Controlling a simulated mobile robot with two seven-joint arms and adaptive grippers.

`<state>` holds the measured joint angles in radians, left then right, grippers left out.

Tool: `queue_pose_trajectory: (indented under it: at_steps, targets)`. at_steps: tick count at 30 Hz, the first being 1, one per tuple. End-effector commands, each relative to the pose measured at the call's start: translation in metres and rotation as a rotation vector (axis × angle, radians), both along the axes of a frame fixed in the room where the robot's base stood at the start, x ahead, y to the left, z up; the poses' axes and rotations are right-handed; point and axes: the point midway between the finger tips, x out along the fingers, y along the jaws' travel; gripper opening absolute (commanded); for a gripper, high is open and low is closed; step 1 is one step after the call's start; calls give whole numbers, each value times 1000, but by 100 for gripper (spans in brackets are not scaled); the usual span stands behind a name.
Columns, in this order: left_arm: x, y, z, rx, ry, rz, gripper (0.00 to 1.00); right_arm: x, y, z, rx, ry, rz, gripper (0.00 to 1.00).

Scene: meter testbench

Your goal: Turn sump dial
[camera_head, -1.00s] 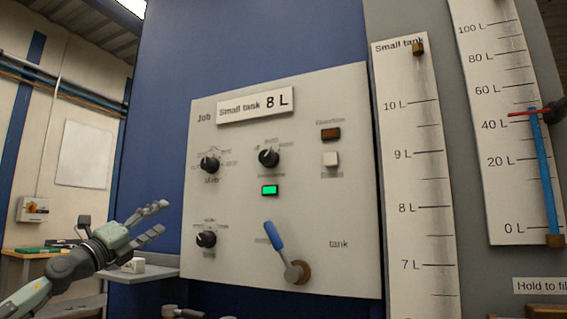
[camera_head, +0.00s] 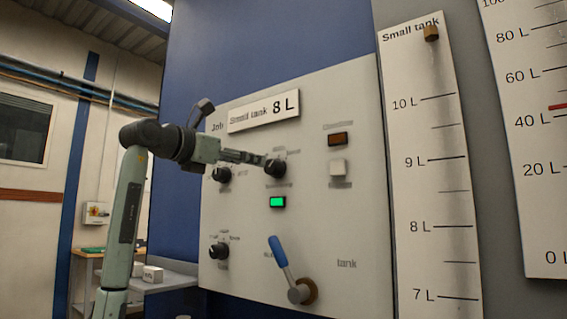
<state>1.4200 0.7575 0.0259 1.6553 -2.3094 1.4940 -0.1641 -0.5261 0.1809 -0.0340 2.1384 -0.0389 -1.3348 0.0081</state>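A grey panel (camera_head: 340,100) carries three black dials: an upper left dial (camera_head: 222,174), an upper right dial (camera_head: 275,167) and a lower left dial (camera_head: 219,251). Their small labels are too blurred to read, so I cannot tell which is the sump dial. My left gripper (camera_head: 258,159) reaches in from the left, with its fingertips at the upper right dial. I cannot tell whether they touch it, or whether the fingers are open or shut, as they show edge-on. My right gripper is not in view.
The panel also has a lit green lamp (camera_head: 277,202), a dark brown lamp (camera_head: 338,139), a white button (camera_head: 337,167) and a blue-handled lever (camera_head: 279,252). A small tank scale (camera_head: 430,190) stands to the right. A shelf (camera_head: 170,280) juts out at lower left.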

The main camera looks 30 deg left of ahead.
Motion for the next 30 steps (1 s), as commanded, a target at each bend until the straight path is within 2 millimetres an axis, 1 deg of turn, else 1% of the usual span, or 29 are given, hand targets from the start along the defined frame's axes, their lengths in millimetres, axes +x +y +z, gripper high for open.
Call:
queue_pose_trajectory:
  at_steps: [5, 9, 12, 15, 19, 26, 30]
  targets:
    - [23, -3, 0, -3, 5, -2, 56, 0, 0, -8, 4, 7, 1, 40]
    - [47, -5, 0, -4, 4, -3, 56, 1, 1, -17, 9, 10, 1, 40]
    - [60, -5, 0, -3, 3, -3, 56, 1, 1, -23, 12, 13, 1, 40]
    - [70, -6, 0, -4, 4, -2, 56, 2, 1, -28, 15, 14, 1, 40]
    - [75, -6, -1, -1, 2, 0, 56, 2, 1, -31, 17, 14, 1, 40]
    - [76, -6, -1, -1, 2, 0, 56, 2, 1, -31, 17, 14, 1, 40]
    - [76, -6, -1, -1, 2, 0, 39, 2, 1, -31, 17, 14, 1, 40]
